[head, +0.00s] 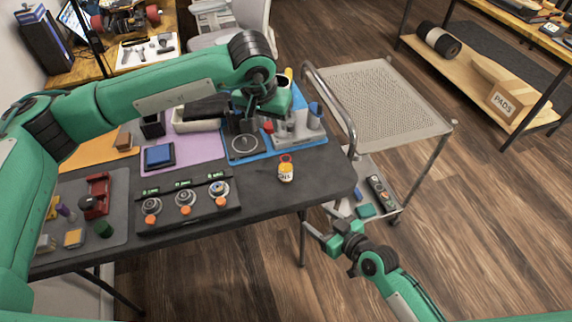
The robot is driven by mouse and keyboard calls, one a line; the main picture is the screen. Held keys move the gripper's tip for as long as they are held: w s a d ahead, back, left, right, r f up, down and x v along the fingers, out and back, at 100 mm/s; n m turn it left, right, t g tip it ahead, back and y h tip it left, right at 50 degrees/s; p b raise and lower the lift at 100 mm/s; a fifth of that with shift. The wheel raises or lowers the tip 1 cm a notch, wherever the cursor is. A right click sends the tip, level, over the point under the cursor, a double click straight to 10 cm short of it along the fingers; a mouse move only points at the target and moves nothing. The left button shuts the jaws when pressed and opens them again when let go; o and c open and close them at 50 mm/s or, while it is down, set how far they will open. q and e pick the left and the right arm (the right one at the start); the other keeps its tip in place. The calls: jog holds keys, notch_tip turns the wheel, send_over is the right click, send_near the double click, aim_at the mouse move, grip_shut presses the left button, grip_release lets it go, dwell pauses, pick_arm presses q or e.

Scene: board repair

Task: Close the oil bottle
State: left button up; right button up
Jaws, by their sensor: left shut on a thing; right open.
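The oil bottle (286,172) is a small bottle with a yellow and white label and a red ring at its top. It stands upright near the right end of the dark table. My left gripper (267,122) is behind it and a little left, above the blue mat, and shut. A small red piece shows at its fingertips and looks like what it holds; the wrist hides most of the grip. My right gripper (318,220) is open and empty, beyond the table's right front edge.
A dark panel with several dials (184,200) lies left of the bottle. A blue pad (159,156) and a grey machine with a blue knob (298,124) are farther back. A metal cart (384,100) stands right of the table. Bare tabletop surrounds the bottle.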

aim_at(291, 170)
jog(key=shift+n+y, duration=0.3)
jog(key=shift+y, duration=0.2)
jog(key=r, duration=0.2)
jog(key=a+r, duration=0.1)
jog(key=r, duration=0.1)
jog(key=shift+a, duration=0.2)
jog(key=r, duration=0.1)
jog(key=w+r+t+y+b, duration=0.1)
jog(key=w+r, duration=0.1)
jog(key=shift+a+r+t+y+b, duration=0.1)
jog(key=shift+a+t+y+b, duration=0.2)
jog(key=shift+t, duration=0.1)
pick_arm(q)
jog(key=shift+d+f+m, duration=0.2)
jog(key=shift+d+f, duration=0.05)
jog(key=shift+d, duration=0.35)
jog(key=shift+d+f+m, duration=0.2)
jog(key=shift+d+f, duration=0.05)
jog(key=shift+d, duration=0.4)
jog(key=shift+d+f+m, duration=0.2)
jog(key=shift+d+f, duration=0.05)
jog(key=shift+d, duration=0.35)
pick_arm(e)
jog(key=shift+w+d+r+t, duration=0.15)
jog(key=shift+w+r+t, duration=0.35)
jog(key=shift+r, duration=0.2)
jog(key=shift+s, duration=0.1)
jog(key=x, duration=1.2)
jog(key=shift+c, duration=0.4)
